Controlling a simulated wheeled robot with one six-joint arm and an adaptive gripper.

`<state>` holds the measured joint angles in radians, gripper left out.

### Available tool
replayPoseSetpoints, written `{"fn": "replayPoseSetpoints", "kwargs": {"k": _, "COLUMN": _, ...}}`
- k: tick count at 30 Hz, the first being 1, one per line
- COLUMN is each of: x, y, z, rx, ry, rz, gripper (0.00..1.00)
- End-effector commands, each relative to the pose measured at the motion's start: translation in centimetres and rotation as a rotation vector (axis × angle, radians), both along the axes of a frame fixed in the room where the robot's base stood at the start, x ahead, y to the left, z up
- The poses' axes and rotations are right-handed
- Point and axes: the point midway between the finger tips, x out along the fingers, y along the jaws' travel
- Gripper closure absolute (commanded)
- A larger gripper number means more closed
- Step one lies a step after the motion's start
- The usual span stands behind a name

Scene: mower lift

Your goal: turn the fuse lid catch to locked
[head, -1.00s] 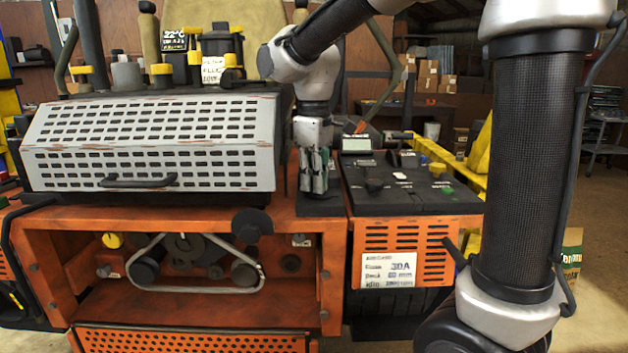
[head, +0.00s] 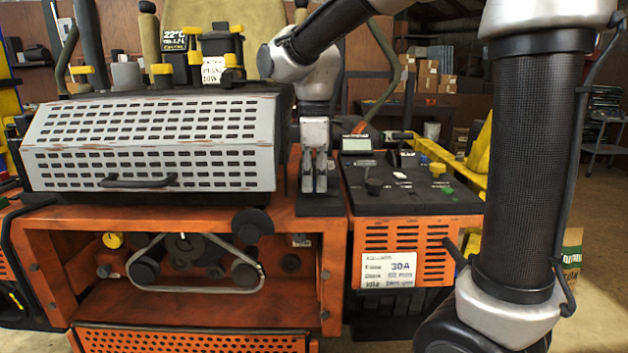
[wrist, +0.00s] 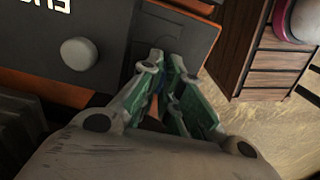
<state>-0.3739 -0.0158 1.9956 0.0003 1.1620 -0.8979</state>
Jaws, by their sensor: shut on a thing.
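My gripper (head: 314,190) points straight down at a dark plate (head: 320,208) between the grey vented hood and the control panel. Its two fingers stand side by side, close together. In the wrist view the gripper (wrist: 160,68) shows green inner pads and its tips come together over a dark panel (wrist: 190,22). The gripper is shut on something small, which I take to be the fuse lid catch. The fingers hide the catch, so I cannot tell its position.
A grey round knob (wrist: 88,52) and cut-off white lettering are on the dark surface in the wrist view. The grey hood (head: 150,140) rises close left of the gripper. The control panel (head: 400,185) with knobs lies close right. An orange machine body (head: 200,300) is below.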

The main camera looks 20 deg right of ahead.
Motion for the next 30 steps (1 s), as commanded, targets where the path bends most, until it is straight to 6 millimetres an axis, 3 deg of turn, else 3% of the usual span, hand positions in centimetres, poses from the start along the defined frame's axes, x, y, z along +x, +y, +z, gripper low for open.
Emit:
{"fn": "replayPoseSetpoints", "kwargs": {"k": 8, "x": 0.1, "y": 0.0, "z": 0.1, "rx": -0.001, "ry": -0.002, "rz": 0.001, "gripper": 1.00}}
{"fn": "replayPoseSetpoints", "kwargs": {"k": 12, "x": 0.0, "y": 0.0, "z": 0.1, "rx": -0.001, "ry": -0.002, "rz": 0.001, "gripper": 0.72}}
{"fn": "replayPoseSetpoints", "kwargs": {"k": 23, "x": 0.0, "y": 0.0, "z": 0.4, "rx": 0.001, "ry": -0.001, "rz": 0.000, "gripper": 0.72}}
{"fn": "replayPoseSetpoints", "kwargs": {"k": 26, "x": 0.1, "y": 0.0, "z": 1.5, "rx": 0.001, "ry": -0.003, "rz": 0.000, "gripper": 0.72}}
{"fn": "replayPoseSetpoints", "kwargs": {"k": 30, "x": 0.1, "y": 0.0, "z": 4.4, "rx": 0.002, "ry": -0.005, "rz": 0.000, "gripper": 0.72}}
